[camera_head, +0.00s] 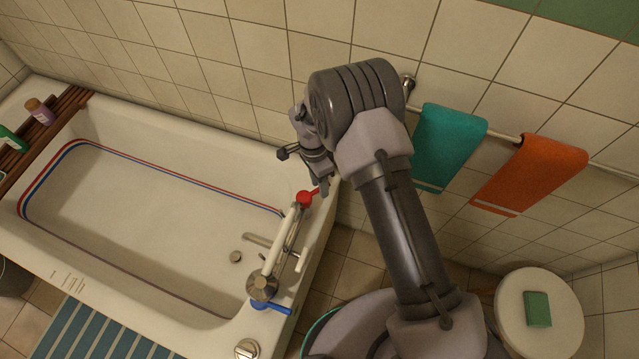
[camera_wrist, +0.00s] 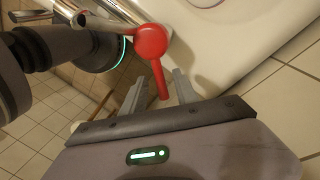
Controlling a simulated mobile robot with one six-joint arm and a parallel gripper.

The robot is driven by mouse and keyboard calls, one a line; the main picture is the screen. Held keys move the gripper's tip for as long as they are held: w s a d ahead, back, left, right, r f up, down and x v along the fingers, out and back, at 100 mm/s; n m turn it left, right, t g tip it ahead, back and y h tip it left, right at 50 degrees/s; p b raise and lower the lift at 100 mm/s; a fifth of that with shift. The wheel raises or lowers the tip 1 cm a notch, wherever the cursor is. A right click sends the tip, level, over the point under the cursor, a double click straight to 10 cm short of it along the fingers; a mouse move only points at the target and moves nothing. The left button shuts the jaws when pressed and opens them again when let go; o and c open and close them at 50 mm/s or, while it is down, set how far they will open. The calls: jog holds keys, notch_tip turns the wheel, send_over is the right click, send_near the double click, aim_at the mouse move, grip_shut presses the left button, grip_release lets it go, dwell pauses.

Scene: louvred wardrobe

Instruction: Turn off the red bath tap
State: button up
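The red bath tap (camera_head: 304,198) is at the far end of the mixer on the bathtub's right rim. In the wrist view the red tap (camera_wrist: 151,46) shows a round knob with a lever pointing down between my fingers. My gripper (camera_head: 322,186) is right at the tap, coming from above. In the wrist view my gripper (camera_wrist: 158,84) has its two fingers apart, one on each side of the red lever, with gaps visible. The blue tap (camera_head: 271,306) is at the near end of the mixer (camera_head: 285,240).
The white bathtub (camera_head: 150,190) fills the left. The tiled wall rises behind, with a teal towel (camera_head: 447,147) and an orange towel (camera_head: 529,174) on a rail. A round stool (camera_head: 540,310) with a green block (camera_head: 537,308) stands at the right.

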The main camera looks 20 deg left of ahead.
grip_shut()
dwell(1.3)
